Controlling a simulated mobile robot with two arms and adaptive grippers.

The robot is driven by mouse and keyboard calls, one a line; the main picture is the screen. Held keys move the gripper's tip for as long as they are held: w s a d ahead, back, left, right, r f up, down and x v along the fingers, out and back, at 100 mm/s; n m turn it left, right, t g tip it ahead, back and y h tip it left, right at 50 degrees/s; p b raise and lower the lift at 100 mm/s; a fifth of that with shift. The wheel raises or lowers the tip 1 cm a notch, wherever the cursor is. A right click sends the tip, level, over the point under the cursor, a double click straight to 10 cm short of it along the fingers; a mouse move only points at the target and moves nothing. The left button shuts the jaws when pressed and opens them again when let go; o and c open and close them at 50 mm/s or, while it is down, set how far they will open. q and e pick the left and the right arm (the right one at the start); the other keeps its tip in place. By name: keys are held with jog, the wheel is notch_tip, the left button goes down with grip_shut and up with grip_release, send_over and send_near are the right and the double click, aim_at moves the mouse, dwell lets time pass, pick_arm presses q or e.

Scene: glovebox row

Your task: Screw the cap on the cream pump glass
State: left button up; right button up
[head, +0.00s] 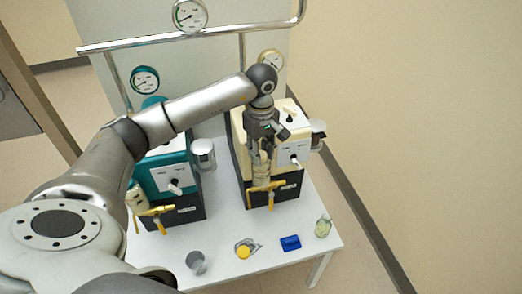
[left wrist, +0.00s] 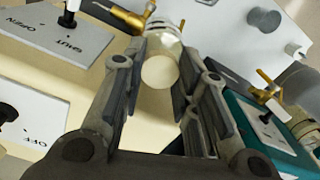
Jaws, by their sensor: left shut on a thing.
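The cream pump (head: 238,135) stands at the right on the white table. Its glass (head: 260,180) is upright at the front left of the pump, just behind a yellow valve. My left gripper (head: 261,146) reaches down over the glass from above. In the left wrist view the gripper (left wrist: 160,82) is shut on the pale round cap (left wrist: 160,72), with the clear glass (left wrist: 165,32) directly beyond it. The cap appears to sit at the glass's top; whether its thread is engaged cannot be told. My right gripper is in neither view.
The teal pump (head: 170,172) stands to the left with its own yellow valve (head: 156,211). A rail with gauges (head: 190,15) runs behind.

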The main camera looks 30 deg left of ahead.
pick_arm(q)
grip_shut()
jog(key=shift+f+m+b, duration=0.1)
jog(key=shift+m+b, duration=0.55)
jog(key=shift+m, duration=0.25)
jog(key=m+b, duration=0.2)
jog(key=m, duration=0.4)
jog(key=shift+b, duration=0.35)
jog(key=m+b, duration=0.1)
jog(key=m, duration=0.4)
jog(key=shift+b, duration=0.3)
jog(key=m, duration=0.2)
jog(key=shift+r+m+b, duration=0.2)
jog(key=shift+m+b, duration=0.1)
jog(key=shift+b, duration=0.05)
jog(key=shift+r+m, duration=0.15)
jog(key=shift+m, duration=0.75)
